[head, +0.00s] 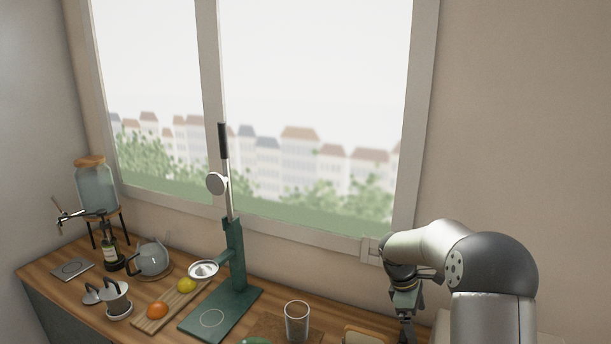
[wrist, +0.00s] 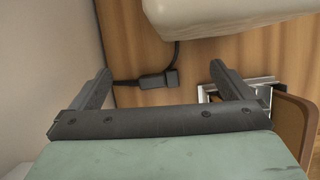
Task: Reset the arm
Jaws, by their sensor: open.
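My arm stands at the right of the head view, bent over at the top and pointing down. My gripper (head: 405,330) hangs over the right end of the wooden counter (head: 68,325), its tip cut off by the frame's lower edge. In the wrist view my gripper (wrist: 163,78) is open, its two dark fingers wide apart. Nothing is between them but a dark cable with a black plug-like block (wrist: 158,80) beyond, near the wood surface. I cannot tell how high the fingertips are above the counter.
A green press (head: 235,255) stands mid-counter, with a glass (head: 297,321) to its right. Left are a cutting board with an orange (head: 157,310) and a lemon (head: 187,286), a teapot (head: 151,259) and a jar dispenser (head: 97,190). A pale rounded object (wrist: 215,12) is close ahead in the wrist view.

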